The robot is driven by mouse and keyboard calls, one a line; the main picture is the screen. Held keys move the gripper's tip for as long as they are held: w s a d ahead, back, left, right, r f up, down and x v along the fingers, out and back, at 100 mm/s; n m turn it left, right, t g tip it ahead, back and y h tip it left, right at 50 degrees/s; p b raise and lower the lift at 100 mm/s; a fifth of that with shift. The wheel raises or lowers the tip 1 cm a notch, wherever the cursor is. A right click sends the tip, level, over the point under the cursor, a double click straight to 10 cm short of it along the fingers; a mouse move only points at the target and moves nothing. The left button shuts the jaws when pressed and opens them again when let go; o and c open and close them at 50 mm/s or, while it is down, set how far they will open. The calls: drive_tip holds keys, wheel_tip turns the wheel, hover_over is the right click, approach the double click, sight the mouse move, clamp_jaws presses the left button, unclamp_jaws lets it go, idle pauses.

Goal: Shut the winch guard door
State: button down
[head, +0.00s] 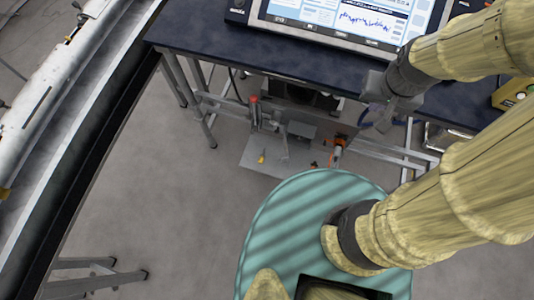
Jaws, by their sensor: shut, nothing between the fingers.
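I cannot pick out the winch guard door for certain in the head view. A grey base plate (257,160) on the floor under the bench carries a red-topped post (254,112), a grey bracket and small orange and yellow parts. A dark unit in a light frame (301,94) sits behind it, partly under the bench edge. My gripper (381,122) is at the bench's front edge, right of these parts and apart from the plate in the picture. Its fingers are small and partly unclear, shut with nothing between them.
A dark-topped bench (205,30) with a monitor (345,18) stands across the back on metal legs. A long white tube (60,65) lies in a dark-edged structure at left. A yellow box (511,93) is at right. Grey floor (170,200) is open at centre left.

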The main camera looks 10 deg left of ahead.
drive_tip(key=shift+a, duration=0.25)
drive_tip(key=w+a+f+n+g+b, duration=0.1)
drive_tip(key=w+a+f+n+b, duration=0.15)
drive_tip(key=f+b, duration=0.75)
drive_tip(key=w+a+f+n+b, duration=0.1)
drive_tip(key=a+f+n+b, duration=0.15)
drive_tip(key=f+b, duration=0.7)
drive_tip(key=a+f+n+g+h+b, duration=0.2)
drive_tip(key=a+f+n+b, duration=0.6)
drive_tip(key=a+f, duration=1.5)
wheel_tip(320, 180, down, 4)
drive_tip(key=n, duration=0.3)
drive_tip(key=shift+a+h, duration=0.15)
drive_tip(key=shift+h, duration=0.25)
drive_tip(key=shift+f, duration=0.1)
